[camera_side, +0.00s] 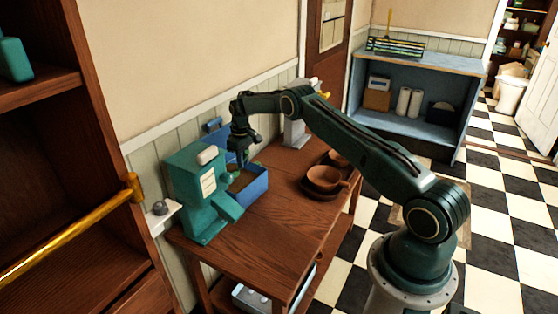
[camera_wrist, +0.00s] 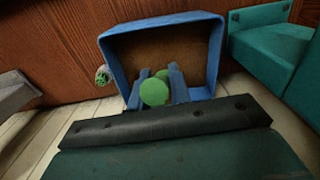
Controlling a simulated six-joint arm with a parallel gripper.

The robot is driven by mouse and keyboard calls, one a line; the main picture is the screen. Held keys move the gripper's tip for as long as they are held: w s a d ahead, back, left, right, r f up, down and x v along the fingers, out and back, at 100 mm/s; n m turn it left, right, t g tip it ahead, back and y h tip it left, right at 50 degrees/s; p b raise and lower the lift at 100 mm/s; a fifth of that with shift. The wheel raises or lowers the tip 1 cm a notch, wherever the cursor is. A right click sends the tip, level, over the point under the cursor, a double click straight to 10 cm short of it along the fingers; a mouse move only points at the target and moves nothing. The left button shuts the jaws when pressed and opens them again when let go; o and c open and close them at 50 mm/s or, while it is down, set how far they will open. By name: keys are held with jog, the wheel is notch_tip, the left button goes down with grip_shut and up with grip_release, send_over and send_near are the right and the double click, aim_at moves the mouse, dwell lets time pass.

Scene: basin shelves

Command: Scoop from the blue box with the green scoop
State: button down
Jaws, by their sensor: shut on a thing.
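The blue box (camera_side: 256,192) stands on the wooden table, beside a teal machine. In the wrist view the open blue box (camera_wrist: 213,55) shows brown material (camera_wrist: 150,48) inside. My gripper (camera_side: 242,163) points down over the box. In the wrist view its two blue-looking fingers are shut on the green scoop (camera_wrist: 154,92), whose round green end shows between them. The rest of the scoop is hidden, and I cannot tell whether it touches the brown material.
The teal machine (camera_side: 192,200) stands close to the left of the box. Brown bowls (camera_side: 323,178) sit to the right on the wooden table (camera_side: 262,240). The wall is close behind. The table's front part is clear.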

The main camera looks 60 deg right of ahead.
jog(key=shift+r, duration=0.8)
jog(key=shift+r, duration=0.25)
dwell(0.6)
jog(key=shift+r, duration=2.9)
